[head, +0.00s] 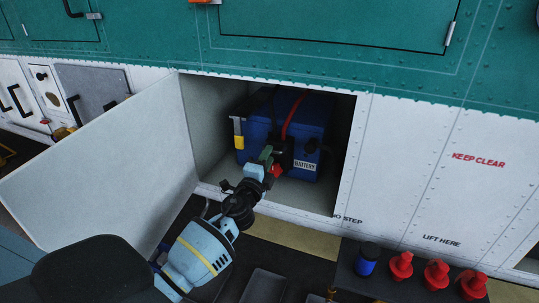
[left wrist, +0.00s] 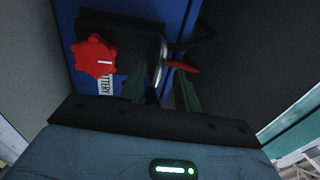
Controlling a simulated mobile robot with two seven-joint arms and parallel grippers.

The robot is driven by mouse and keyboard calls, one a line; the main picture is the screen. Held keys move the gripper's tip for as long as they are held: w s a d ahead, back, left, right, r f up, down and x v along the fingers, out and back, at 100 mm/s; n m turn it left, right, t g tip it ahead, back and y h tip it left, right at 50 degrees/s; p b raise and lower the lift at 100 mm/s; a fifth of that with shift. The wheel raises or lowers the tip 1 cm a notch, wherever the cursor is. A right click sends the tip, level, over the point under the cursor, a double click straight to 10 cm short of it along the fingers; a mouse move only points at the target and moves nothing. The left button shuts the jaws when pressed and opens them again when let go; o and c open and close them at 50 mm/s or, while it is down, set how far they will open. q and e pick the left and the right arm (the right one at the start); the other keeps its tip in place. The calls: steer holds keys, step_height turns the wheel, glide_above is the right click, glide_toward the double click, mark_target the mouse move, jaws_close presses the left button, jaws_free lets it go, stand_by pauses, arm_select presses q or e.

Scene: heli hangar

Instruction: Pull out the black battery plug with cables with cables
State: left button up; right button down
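A blue battery (head: 262,118) labelled BATTERY sits inside the open compartment. The black plug (head: 284,150) is on its front, with a red cable (head: 292,115) running up over the battery. A red knob (head: 276,171) is at the plug; it shows at upper left in the left wrist view (left wrist: 94,56), beside the black plug block (left wrist: 125,38). My left gripper (head: 266,153) reaches into the compartment to the plug. Contact with the plug cannot be told. My right gripper is not seen.
The compartment's white door (head: 110,180) is swung open at left, close to my left arm. The compartment walls are near both sides of the battery.

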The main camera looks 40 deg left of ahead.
arm_select(q)
steer(key=shift+x, duration=1)
jaws_close()
